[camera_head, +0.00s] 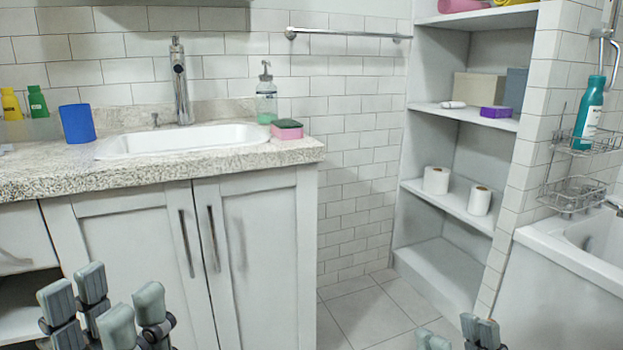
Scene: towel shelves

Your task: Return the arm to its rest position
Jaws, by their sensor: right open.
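My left gripper (104,307) is at the bottom left, in front of the cabinet doors. Its grey fingers stand apart, with nothing seen between them. My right gripper (456,336) is at the bottom edge, right of centre, in front of the tiled floor and near the tub's end. Its fingers are apart with nothing seen between them, and its lower part is cut off by the frame. Most of both arms lies outside the view.
A speckled counter (48,168) with a sink (178,146) tops a white cabinet (258,250). Right of it are wall shelves (455,203) holding paper rolls and boxes. A bathtub (560,275) stands far right. Tiled floor (372,312) is clear between.

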